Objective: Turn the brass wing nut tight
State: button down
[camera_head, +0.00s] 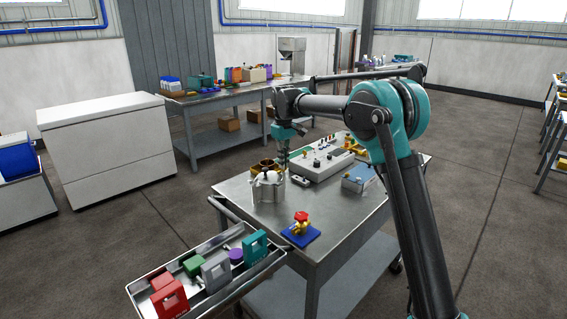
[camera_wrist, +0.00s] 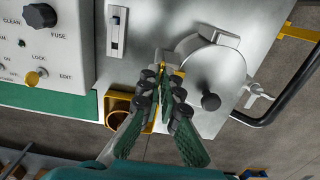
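A round grey metal pot stands on the cart in the head view (camera_head: 267,190), and its lid fills the centre right of the wrist view (camera_wrist: 212,80). A small brass-coloured piece, likely the brass wing nut (camera_wrist: 179,72), shows at the lid's left edge, mostly hidden by my fingers. My gripper (camera_wrist: 168,78) points at that edge, its fingertips close together around or just in front of the piece. I cannot tell whether they touch it.
A grey control box (camera_head: 318,160) with knobs stands behind the pot. A brass-coloured holder (camera_wrist: 118,108) is close beside my fingers. A red-handled valve on a blue base (camera_head: 301,230) is at the front. A tray (camera_head: 205,250) of coloured parts hangs off the cart's left.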

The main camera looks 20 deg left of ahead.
jog(key=c, duration=2.2)
grip_release()
jog(key=o, duration=0.4)
jog(key=shift+o, duration=0.2)
jog(key=shift+r, duration=0.15)
notch_tip(320, 180, up, 12)
